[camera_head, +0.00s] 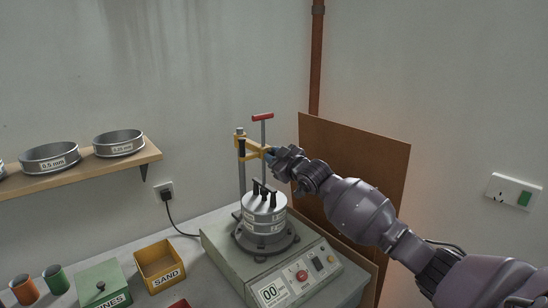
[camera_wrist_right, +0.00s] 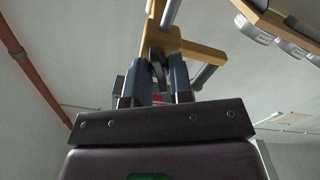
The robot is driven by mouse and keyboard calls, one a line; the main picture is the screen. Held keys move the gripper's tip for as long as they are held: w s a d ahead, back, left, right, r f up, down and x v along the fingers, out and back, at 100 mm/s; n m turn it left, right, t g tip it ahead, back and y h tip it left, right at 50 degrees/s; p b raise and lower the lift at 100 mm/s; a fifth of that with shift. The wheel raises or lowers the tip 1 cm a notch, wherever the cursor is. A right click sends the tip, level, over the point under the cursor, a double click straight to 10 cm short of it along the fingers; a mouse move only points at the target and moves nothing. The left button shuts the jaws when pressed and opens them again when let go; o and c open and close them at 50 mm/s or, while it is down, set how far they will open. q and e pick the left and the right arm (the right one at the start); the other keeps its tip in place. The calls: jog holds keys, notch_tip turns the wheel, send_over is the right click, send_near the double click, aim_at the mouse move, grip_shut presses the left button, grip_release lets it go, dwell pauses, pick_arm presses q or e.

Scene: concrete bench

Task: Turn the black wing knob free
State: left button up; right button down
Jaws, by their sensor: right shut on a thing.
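My right gripper (camera_head: 272,156) comes in from the right at the yellow clamp arm (camera_head: 249,145) above the sieve shaker (camera_head: 222,243). In the right wrist view, its two blue-grey fingers (camera_wrist_right: 160,78) are closed on a dark piece, the black wing knob (camera_wrist_right: 159,66), under the yellow bracket (camera_wrist_right: 200,51). The fingers hide most of the knob, and in the head view it is hidden too. The clamp arm is on an upright post (camera_head: 241,175), with a red T-handled rod (camera_head: 263,117) through it. My left gripper is out of view.
A sieve stack (camera_head: 264,216) with black uprights on top stands on the shaker. A brown board (camera_head: 365,165) leans behind my right arm. A yellow sand box (camera_head: 160,265), green fines box (camera_head: 102,284) and small cups stand left. A shelf (camera_head: 130,161) holds sieves.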

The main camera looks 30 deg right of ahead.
jog(key=n, duration=1.2)
jog(key=shift+f, duration=0.15)
jog(key=shift+n, duration=0.3)
jog(key=c, duration=1)
grip_release()
jog(key=s, duration=0.3)
jog(key=s+b, duration=0.1)
jog(key=s, duration=0.3)
jog(key=s+b, duration=0.1)
jog(key=s, duration=0.3)
jog(key=shift+d, duration=0.35)
jog(key=shift+w, duration=0.1)
